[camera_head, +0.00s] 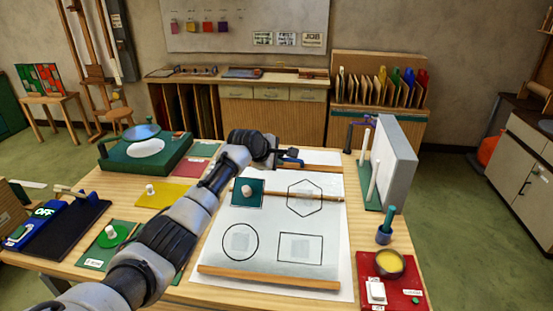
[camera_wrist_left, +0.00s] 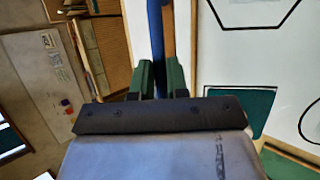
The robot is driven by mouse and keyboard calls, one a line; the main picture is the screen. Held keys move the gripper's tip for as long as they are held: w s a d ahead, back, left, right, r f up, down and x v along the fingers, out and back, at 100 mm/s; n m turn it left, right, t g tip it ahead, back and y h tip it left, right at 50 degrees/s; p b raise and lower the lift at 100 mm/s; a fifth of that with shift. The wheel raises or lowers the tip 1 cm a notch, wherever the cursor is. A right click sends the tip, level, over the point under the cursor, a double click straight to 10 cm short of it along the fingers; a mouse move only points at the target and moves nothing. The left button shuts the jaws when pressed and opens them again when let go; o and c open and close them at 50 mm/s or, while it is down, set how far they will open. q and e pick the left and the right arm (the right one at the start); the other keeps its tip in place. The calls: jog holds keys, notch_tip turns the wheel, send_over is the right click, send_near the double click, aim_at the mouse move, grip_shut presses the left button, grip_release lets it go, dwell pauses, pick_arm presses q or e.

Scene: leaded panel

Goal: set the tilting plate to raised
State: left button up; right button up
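The white plate (camera_head: 265,222) with a hexagon, circle and rectangle drawn on it, which I take to be the tilting plate, lies on the wooden table with a wooden ledge along its near edge. Whether it is slightly tilted is hard to tell. A blue bar (camera_head: 291,161) shows at its far edge; it also shows in the left wrist view (camera_wrist_left: 155,35). My left gripper (camera_head: 284,156) reaches over the plate to that bar. In the left wrist view its two green fingers (camera_wrist_left: 157,80) close on both sides of the bar. My right gripper is not in view.
A green square piece (camera_head: 240,198) and a wooden bar (camera_head: 318,197) lie on the plate. A grey upright panel (camera_head: 397,160) stands at the right. A red tray (camera_head: 405,294) with a yellow bowl is near right. A green stand (camera_head: 125,165) and a blue-black OFF device (camera_head: 75,225) are left.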

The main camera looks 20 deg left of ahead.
pick_arm(q)
jog(key=o, duration=0.4)
jog(key=shift+s, duration=0.1)
jog(key=b+v, duration=0.2)
jog(key=v, duration=0.8)
jog(key=shift+s+r+b, duration=0.25)
jog(key=shift+s+b, duration=0.05)
jog(key=shift+f, duration=0.1)
